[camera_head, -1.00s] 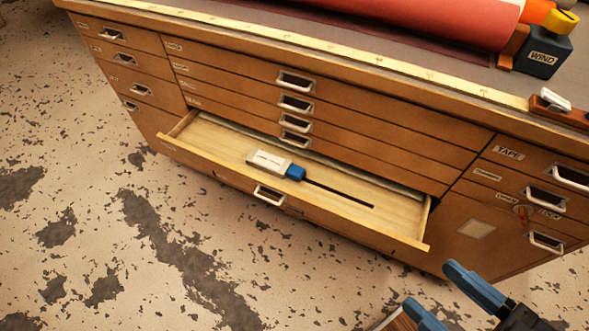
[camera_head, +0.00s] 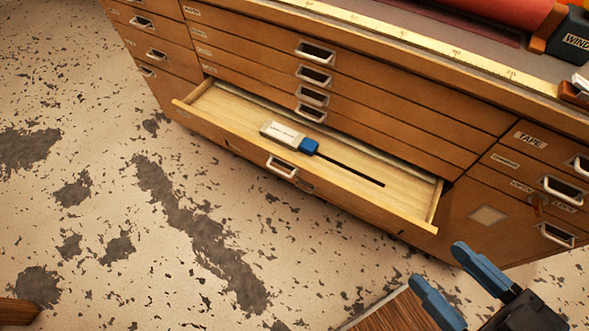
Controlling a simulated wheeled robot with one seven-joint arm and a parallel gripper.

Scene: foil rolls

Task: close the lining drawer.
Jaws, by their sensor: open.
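The open drawer (camera_head: 368,211) is the lowest wide one of the wooden cabinet and sticks out toward me. I cannot read a label that names it as the lining drawer. It has a metal cup handle (camera_head: 282,167) on its front. A white and blue tool with a long dark rod (camera_head: 284,135) lies inside on the pale drawer bottom. My gripper (camera_head: 458,268) is at the lower right with its two blue fingers apart and nothing between them. It is apart from the drawer, to the right of and below its right front corner.
Closed drawers (camera_head: 315,78) with metal handles are stacked above the open one. A yellow ruler (camera_head: 410,36) runs along the top. Speckled floor (camera_head: 150,240) in front is clear.

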